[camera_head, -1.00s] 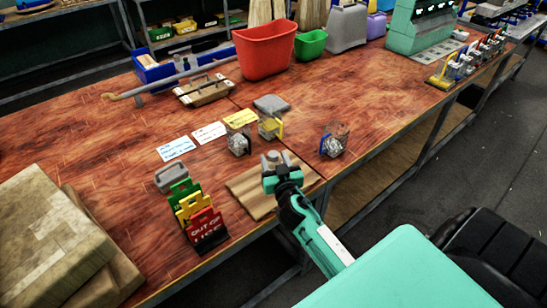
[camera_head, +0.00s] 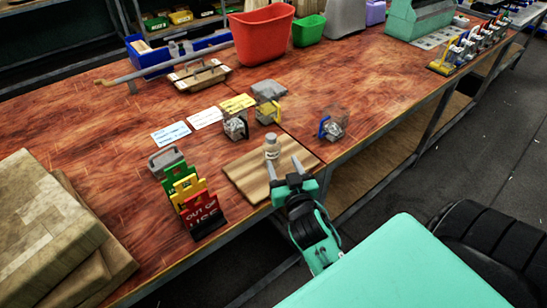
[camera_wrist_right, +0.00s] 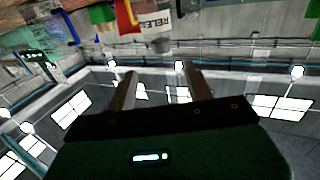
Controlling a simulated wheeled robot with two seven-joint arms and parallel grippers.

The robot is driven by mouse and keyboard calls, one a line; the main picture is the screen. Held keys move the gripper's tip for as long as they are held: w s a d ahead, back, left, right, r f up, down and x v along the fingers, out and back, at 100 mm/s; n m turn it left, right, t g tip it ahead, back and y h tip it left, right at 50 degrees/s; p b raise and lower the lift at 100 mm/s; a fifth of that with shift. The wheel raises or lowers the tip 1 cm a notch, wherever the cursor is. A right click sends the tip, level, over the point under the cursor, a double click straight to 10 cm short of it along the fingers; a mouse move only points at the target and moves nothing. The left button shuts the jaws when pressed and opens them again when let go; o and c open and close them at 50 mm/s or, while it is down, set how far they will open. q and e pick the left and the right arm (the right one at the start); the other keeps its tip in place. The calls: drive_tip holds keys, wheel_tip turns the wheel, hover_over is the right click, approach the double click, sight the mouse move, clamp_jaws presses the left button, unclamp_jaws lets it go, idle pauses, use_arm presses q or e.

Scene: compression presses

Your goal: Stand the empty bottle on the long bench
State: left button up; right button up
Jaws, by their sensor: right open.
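The small pale bottle (camera_head: 271,148) stands upright on a striped wooden board (camera_head: 245,175) at the front edge of the long bench (camera_head: 110,125). In the right wrist view the bottle (camera_wrist_right: 156,32) shows a white label with dark letters, just beyond the fingertips. My right gripper (camera_head: 283,165) is open and empty, on the near side of the bottle, its fingers apart and pointing toward it. The two fingers also show in the right wrist view (camera_wrist_right: 157,76), with nothing between them. Whether the bottle is empty cannot be told. My left gripper is not in view.
Coloured sign holders (camera_head: 185,190) stand left of the board. A red bin (camera_head: 263,45) stands at the back. Thick slabs (camera_head: 45,225) lie at the left. The bench middle has bare room.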

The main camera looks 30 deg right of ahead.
sight(273, 139)
drive_tip(key=x, duration=0.8)
drive_tip(key=shift+r+p, duration=0.3)
drive_tip(key=shift+r, duration=0.05)
drive_tip(key=shift+w+d, duration=0.2)
drive_tip(key=shift+w, duration=0.55)
drive_tip(key=p+x, duration=0.1)
drive_tip(key=x, duration=0.2)
drive_tip(key=shift+w+d, duration=0.1)
drive_tip(key=shift+w, duration=0.2)
drive_tip(key=shift+w+d+f, duration=0.15)
drive_tip(key=shift+w, duration=0.3)
drive_tip(key=shift+c, duration=1)
drive_tip(key=c, duration=0.7)
clamp_jaws()
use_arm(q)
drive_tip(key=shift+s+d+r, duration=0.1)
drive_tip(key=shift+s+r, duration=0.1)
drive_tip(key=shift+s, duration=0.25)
